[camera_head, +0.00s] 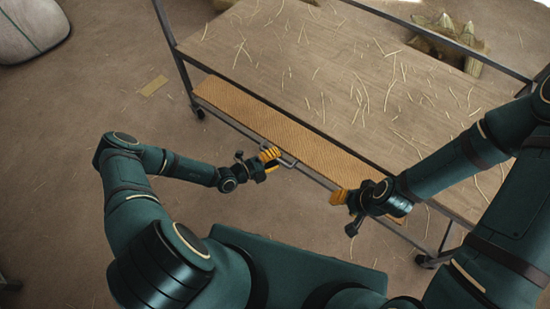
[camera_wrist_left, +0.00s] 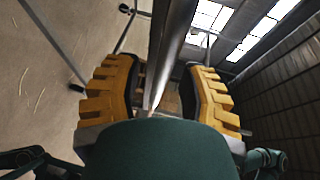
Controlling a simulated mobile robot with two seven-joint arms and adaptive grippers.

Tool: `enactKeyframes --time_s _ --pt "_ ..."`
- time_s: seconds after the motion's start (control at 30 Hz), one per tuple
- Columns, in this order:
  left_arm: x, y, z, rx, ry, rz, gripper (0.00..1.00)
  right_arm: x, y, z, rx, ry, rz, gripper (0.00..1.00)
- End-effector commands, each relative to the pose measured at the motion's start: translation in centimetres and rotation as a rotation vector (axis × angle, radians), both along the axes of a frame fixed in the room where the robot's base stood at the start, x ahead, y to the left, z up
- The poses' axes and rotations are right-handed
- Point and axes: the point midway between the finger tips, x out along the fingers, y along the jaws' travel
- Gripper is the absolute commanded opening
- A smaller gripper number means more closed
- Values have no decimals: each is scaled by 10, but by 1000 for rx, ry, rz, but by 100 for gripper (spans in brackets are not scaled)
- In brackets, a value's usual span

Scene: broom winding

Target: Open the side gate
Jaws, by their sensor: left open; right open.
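The side gate appears to be the long tan ribbed panel (camera_head: 300,136) along the near side of the cart. A small metal handle (camera_head: 287,163) sits on its near edge. My left gripper (camera_head: 271,154) is at this handle, with its yellow fingers open. In the left wrist view, the open left gripper (camera_wrist_left: 163,95) has a dark metal bar (camera_wrist_left: 168,50) running between its pads; I cannot tell whether they touch it. My right gripper (camera_head: 338,197) is open near the panel's near edge, right of the handle. Its fingertips partly cover that edge.
The cart's wooden top (camera_head: 330,60) is strewn with loose straws. Dark posts and a rail (camera_head: 440,38) frame it, with wheels below. Bundles (camera_head: 447,38) lie beyond the far side. A pale sack (camera_head: 30,30) is at far left. The floor left of the cart is mostly clear.

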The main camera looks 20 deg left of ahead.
Motion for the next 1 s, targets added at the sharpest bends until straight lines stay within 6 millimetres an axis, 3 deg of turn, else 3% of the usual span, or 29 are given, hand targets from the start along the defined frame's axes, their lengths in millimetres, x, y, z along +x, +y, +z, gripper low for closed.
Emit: enactKeyframes --time_s 0.13,0.23,0.27,0.57,1.0 --pt "0 0 0 0 0 0 41 0 0 0 0 0 0 47" --pt "0 0 0 0 0 0 5 0 0 0 0 0 0 47" --pt "0 0 0 0 0 0 0 0 0 0 0 0 0 47" --pt "0 0 5 4 11 0 0 -1 0 7 0 2 1 47" --pt "5 -2 38 57 155 -1 0 -7 1 64 4 18 0 47"
